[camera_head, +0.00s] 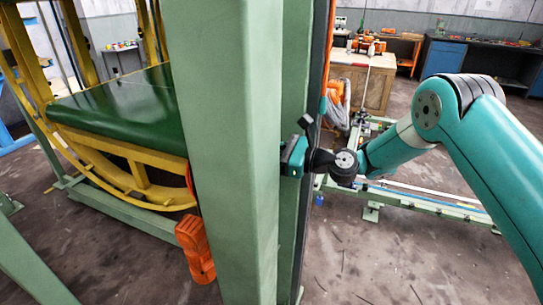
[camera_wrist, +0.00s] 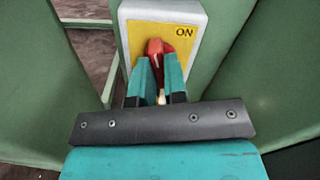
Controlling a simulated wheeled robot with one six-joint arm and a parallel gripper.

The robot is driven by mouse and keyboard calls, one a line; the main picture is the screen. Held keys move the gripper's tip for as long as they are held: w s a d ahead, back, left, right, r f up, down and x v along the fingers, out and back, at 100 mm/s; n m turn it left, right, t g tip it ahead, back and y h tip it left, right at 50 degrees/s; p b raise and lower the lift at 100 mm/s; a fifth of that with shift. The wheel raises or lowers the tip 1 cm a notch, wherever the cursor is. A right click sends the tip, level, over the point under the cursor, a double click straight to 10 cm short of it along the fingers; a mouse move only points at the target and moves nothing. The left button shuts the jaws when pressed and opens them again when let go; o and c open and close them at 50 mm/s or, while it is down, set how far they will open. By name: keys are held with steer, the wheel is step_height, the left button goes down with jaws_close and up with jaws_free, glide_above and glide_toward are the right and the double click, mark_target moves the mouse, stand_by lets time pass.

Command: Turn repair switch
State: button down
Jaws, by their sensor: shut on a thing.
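The repair switch is a red knob (camera_wrist: 156,48) on a yellow plate (camera_wrist: 187,45) marked "ON", set on a pale grey box (camera_wrist: 197,18). In the wrist view my gripper (camera_wrist: 158,78) has its two teal fingers closed around the lower part of the knob. The red top of the knob shows above the fingertips and looks close to upright. The fingers hide its lower part. In the head view my gripper (camera_head: 294,157) reaches in from the right against the green post (camera_head: 222,130); the switch is hidden there.
Green posts (camera_wrist: 264,60) flank the switch box closely. A yellow ring frame (camera_head: 120,150) with a dark green platform (camera_head: 125,110) stands at the left. An orange part (camera_head: 195,248) hangs by the post. A low green rail frame (camera_head: 430,202) lies behind my arm.

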steer(key=shift+s+f+n+b, duration=0.1)
steer(key=shift+f+n+b, duration=0.05)
steer(key=shift+n+b, duration=6.85)
steer(key=shift+n+p, duration=0.5)
steer(key=shift+n, duration=0.1)
steer(key=c, duration=1.2)
jaws_free()
steer(key=shift+o, duration=0.2)
steer(key=b+v, duration=1.5)
steer(key=v, duration=0.2)
steer(key=shift+d, duration=0.15)
